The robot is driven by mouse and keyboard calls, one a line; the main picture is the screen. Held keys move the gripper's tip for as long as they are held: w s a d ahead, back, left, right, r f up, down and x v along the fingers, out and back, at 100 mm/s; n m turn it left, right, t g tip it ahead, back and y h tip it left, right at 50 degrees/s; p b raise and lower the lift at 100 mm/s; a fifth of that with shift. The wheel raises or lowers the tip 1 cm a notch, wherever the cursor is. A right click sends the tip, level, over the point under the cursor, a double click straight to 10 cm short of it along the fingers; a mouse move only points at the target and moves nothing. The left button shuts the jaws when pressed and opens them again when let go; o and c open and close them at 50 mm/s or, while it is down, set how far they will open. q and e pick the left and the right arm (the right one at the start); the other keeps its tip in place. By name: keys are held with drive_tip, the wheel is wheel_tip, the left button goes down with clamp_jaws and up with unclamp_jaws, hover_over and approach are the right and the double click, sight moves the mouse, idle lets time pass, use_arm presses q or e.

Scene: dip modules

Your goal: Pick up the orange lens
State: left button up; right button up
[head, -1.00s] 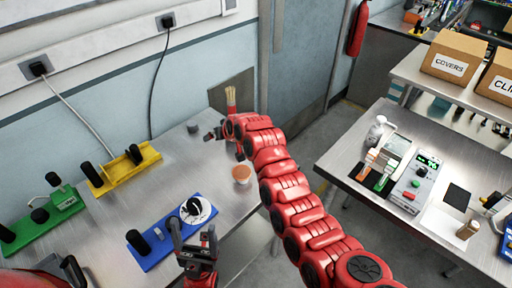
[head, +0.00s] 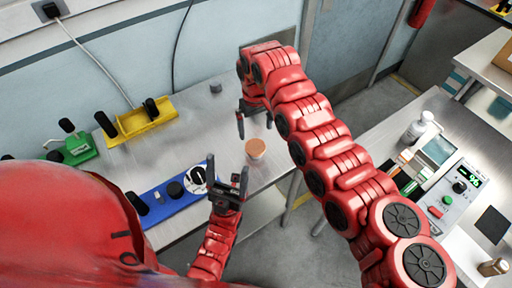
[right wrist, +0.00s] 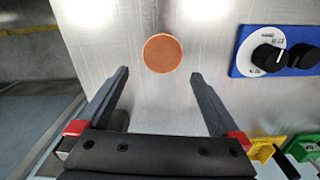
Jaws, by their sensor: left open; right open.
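The orange lens (head: 256,147) is a small round disc, with a pale rim below it in the head view, on the metal table near its right edge. In the right wrist view the lens (right wrist: 162,53) lies beyond the fingertips, roughly centred between them. My right gripper (head: 255,112) is open and empty, behind the lens in the head view and pointing down; it also shows in the right wrist view (right wrist: 158,75). My left gripper (head: 228,172) is open and empty, in front and left of the lens, near the blue module.
A blue module (head: 172,197) with a white dial (head: 199,180) stands left of the lens. Yellow (head: 140,120) and green (head: 78,149) modules stand further left. A small grey cylinder (head: 215,87) is at the back. A second table (head: 392,150) with instruments stands right, across a gap.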

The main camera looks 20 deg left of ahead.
sight(255, 146)
drive_tip(key=f, duration=0.7)
drive_tip(key=shift+s+a, duration=0.15)
drive_tip(key=shift+s, duration=0.1)
drive_tip(key=c, duration=1.1)
drive_tip(key=shift+r, duration=0.1)
